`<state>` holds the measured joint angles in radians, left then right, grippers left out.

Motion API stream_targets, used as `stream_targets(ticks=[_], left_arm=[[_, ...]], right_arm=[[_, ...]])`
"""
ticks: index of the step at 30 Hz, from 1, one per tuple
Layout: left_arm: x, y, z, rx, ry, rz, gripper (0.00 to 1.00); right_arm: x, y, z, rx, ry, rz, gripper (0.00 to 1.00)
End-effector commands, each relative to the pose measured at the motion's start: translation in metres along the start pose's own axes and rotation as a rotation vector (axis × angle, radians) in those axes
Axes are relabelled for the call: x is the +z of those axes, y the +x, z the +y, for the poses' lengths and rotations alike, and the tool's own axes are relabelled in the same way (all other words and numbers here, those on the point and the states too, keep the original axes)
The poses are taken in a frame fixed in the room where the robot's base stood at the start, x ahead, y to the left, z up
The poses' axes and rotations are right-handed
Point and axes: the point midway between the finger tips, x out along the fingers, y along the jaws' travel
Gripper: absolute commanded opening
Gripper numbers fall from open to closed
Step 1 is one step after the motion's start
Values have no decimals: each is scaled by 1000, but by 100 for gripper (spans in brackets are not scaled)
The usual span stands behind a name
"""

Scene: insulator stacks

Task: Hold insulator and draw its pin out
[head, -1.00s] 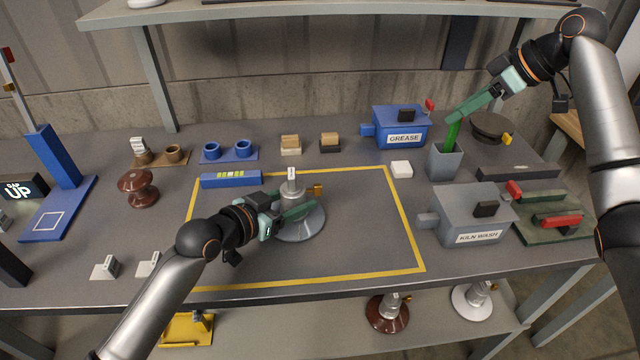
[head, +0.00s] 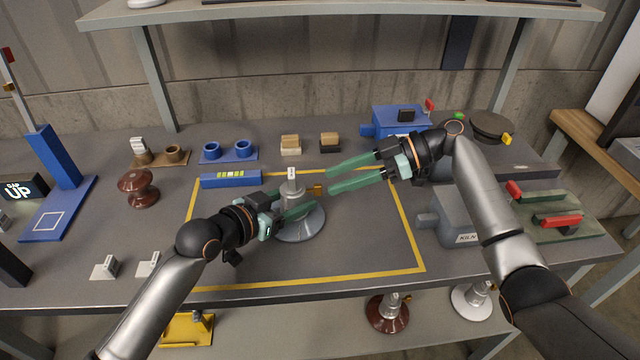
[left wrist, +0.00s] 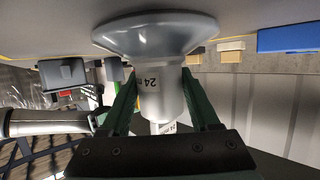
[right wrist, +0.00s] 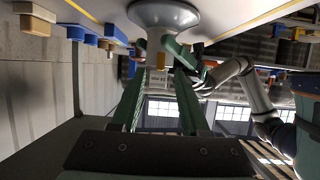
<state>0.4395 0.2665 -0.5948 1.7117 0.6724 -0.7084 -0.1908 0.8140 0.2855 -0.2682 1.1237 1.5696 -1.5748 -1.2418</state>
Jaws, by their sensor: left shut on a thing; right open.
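The insulator (head: 303,226) stands in the yellow-outlined area, a grey disc with a metal cap on top. My left gripper (head: 294,203) is shut around the cap; in the left wrist view the cap (left wrist: 162,95) sits between the fingers and bears the number 24. A small brass-coloured pin (head: 316,189) sticks out of the cap's right side. My right gripper (head: 331,180) is open and empty just right of the pin, its fingers pointing left. In the right wrist view the pin (right wrist: 161,61) shows ahead, between the lines of the two fingers.
A grey kiln wash box (head: 455,212) and a blue grease box (head: 392,117) stand at the right, partly behind my right arm. A blue level-like block (head: 231,180) lies behind the left gripper. The front of the yellow-outlined area is clear.

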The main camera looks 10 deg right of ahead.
Motion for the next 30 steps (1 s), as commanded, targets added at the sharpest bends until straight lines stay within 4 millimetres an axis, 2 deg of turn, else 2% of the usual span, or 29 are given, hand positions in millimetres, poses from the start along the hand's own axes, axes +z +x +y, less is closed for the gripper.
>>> stream_targets(ticks=[3, 9, 20, 30], left_arm=[[-2, 0, 0, -1, 1, 5, 0], [-2, 0, 0, -1, 1, 5, 0], [-2, 0, 0, -1, 1, 5, 0], [-2, 0, 0, -1, 1, 5, 0]], right_arm=[[0, 22, -1, -3, 1, 1, 45], [0, 41, 0, 0, 2, -1, 45], [0, 45, 0, 1, 2, -2, 44], [0, 45, 0, 1, 2, -1, 6]])
